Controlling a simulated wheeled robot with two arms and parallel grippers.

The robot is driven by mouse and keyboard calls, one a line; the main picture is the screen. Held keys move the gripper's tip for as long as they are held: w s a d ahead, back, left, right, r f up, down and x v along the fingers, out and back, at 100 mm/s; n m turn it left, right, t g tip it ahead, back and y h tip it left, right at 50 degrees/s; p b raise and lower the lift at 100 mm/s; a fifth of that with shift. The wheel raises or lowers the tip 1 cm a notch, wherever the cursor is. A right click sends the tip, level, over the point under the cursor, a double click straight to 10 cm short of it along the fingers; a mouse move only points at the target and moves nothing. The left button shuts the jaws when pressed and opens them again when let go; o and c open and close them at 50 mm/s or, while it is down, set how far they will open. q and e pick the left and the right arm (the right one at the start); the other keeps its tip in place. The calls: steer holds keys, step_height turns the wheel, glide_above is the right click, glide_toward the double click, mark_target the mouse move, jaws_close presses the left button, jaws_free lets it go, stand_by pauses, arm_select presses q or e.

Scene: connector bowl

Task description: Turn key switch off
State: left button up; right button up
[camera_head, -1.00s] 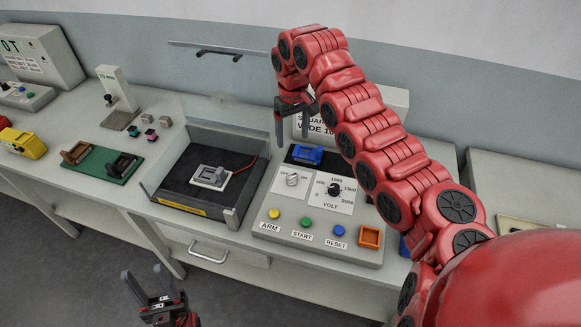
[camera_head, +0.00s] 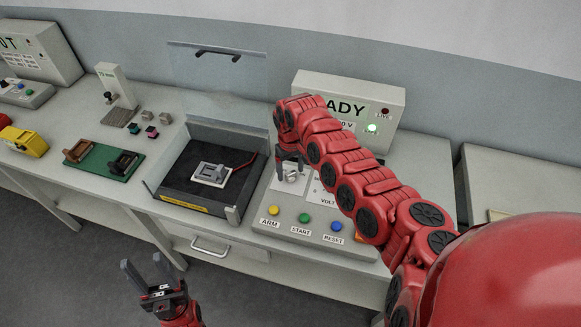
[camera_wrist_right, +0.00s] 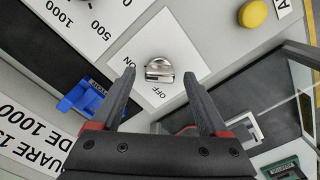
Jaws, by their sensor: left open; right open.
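The key switch is a silver knob on a white plate marked ON and OFF. It shows in the right wrist view (camera_wrist_right: 159,70), ahead of and between my fingers, and in the head view (camera_head: 291,173) on the control panel, partly hidden by my gripper. My right gripper (camera_wrist_right: 162,90) is open and empty, its fingertips pointing down at the switch; in the head view it is just above the switch (camera_head: 289,165). I cannot tell if the fingers touch it. My left gripper (camera_head: 147,272) is open and empty, low in front of the bench.
The panel holds a yellow ARM button (camera_head: 274,210), a green START button (camera_head: 305,217) and a blue RESET button (camera_head: 337,226). A blue connector (camera_wrist_right: 83,99) is near the switch. A display box (camera_head: 350,100) with a lit green lamp stands behind. An open-topped enclosure (camera_head: 190,203) is left.

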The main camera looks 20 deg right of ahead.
steer(key=shift+c, duration=0.3)
jaws_close()
